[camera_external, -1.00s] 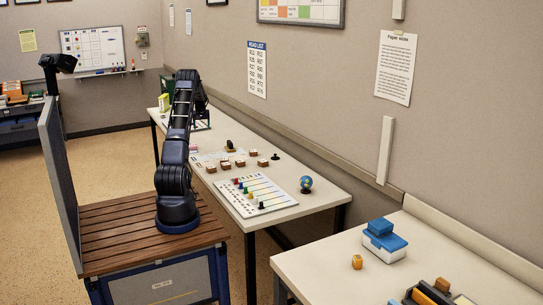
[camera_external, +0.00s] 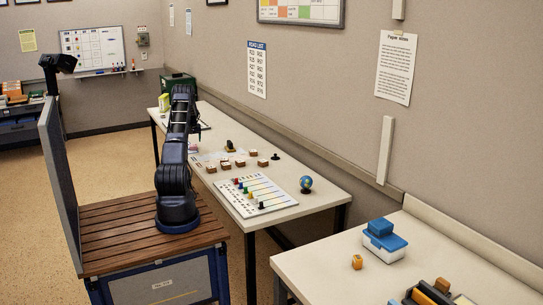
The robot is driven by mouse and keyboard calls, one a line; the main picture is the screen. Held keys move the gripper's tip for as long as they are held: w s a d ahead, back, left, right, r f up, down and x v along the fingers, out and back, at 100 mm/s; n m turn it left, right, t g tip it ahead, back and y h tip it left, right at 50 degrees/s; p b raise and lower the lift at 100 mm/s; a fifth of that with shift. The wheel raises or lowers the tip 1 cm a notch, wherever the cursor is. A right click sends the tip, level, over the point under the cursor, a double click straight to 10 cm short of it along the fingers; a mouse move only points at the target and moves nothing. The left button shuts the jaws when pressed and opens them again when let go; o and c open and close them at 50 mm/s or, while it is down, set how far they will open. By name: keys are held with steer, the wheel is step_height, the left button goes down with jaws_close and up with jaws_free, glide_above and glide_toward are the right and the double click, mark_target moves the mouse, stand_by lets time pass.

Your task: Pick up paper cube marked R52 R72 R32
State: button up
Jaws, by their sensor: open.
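Several small brown-and-white cubes lie loosely grouped on the long white table: one at the left (camera_external: 211,167), another beside it (camera_external: 225,164), one in the middle (camera_external: 240,161) and one at the right (camera_external: 253,153). Their markings are too small to read, so I cannot tell which is R52 R72 R32. My arm rises from the wooden-topped base left of the table and bends toward its far part.
A white board with coloured pawns (camera_external: 250,195) lies in front of the cubes. A small globe (camera_external: 306,184) stands right of it. A dark stamp-like object (camera_external: 230,146) is behind the cubes. A green box (camera_external: 179,85) stands at the far end.

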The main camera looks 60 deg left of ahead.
mark_target(193, 145)
steer(key=shift+x, duration=2.3)
steer(key=shift+s, duration=0.1)
steer(key=c, duration=1.1)
